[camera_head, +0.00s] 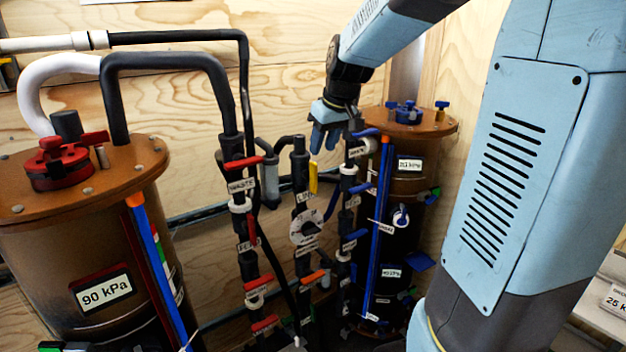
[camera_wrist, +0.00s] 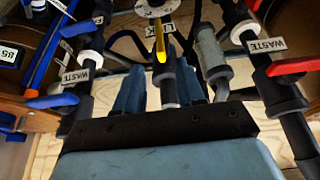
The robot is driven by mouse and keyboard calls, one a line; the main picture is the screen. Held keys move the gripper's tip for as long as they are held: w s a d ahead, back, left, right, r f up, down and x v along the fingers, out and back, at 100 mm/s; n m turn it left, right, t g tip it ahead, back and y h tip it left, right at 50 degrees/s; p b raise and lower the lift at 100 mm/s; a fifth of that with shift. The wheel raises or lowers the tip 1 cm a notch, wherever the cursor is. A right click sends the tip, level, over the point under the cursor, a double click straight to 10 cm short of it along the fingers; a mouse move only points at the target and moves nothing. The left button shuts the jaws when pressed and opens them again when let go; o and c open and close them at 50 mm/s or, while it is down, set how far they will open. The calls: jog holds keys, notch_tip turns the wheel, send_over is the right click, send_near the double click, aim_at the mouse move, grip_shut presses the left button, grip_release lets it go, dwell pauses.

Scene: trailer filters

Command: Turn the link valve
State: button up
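The link valve has a yellow lever handle (camera_head: 313,178) on the middle dark pipe, with a LINK label (camera_head: 305,195) beside it. In the wrist view the yellow handle (camera_wrist: 160,42) points down the picture, near the LINK label (camera_wrist: 172,28). My gripper (camera_head: 324,146) is just above the handle in the head view. In the wrist view my gripper (camera_wrist: 160,78) has its blue fingers spread apart. The middle pipe (camera_wrist: 169,90) shows between them, and the handle's tip is near the gap. Nothing appears gripped. Whether a finger touches the pipe cannot be told.
Red-handled WASTE valve (camera_head: 242,163) stands left, blue-handled valves (camera_head: 357,188) right, both close to the middle pipe. A brown tank marked 90 kPa (camera_head: 85,240) is at left. Another brown tank (camera_head: 420,132) is behind right. A grey cylinder (camera_wrist: 210,52) lies close beside the fingers.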

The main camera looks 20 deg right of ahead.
aim_at(310, 184)
jog(key=x, duration=1.2)
jog(key=shift+a+f, duration=0.1)
jog(key=shift+f, duration=0.3)
jog(key=shift+c, duration=0.4)
